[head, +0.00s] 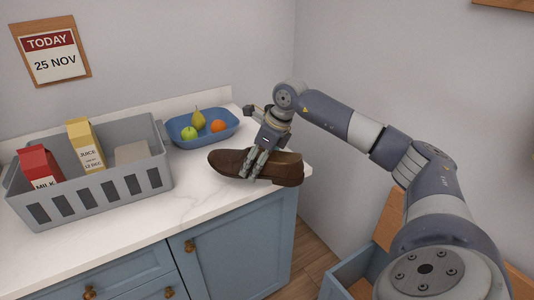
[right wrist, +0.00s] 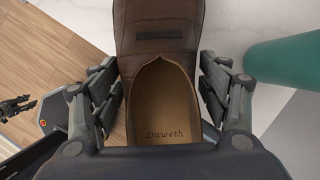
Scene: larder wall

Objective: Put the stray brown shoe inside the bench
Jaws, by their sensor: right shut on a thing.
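The brown shoe (head: 226,161) is at the right end of the white counter, toe to the left. It also shows in the right wrist view (right wrist: 160,40), its opening towards me. My right gripper (head: 258,168) is shut on the shoe, with a finger on each side. I cannot tell whether the sole touches the counter. A blue box with wooden parts, seemingly the bench (head: 343,277), shows at the lower right, partly hidden behind my right arm. A small dark gripper, seemingly my left (right wrist: 14,107), shows at the left edge of the right wrist view; its jaws are unclear.
A blue fruit bowl (head: 178,139) stands just behind and left of the shoe. A grey crate (head: 95,205) with cartons stands further left. The counter (head: 190,205) between crate and shoe is clear. A green rounded thing (right wrist: 285,65) is near my right gripper.

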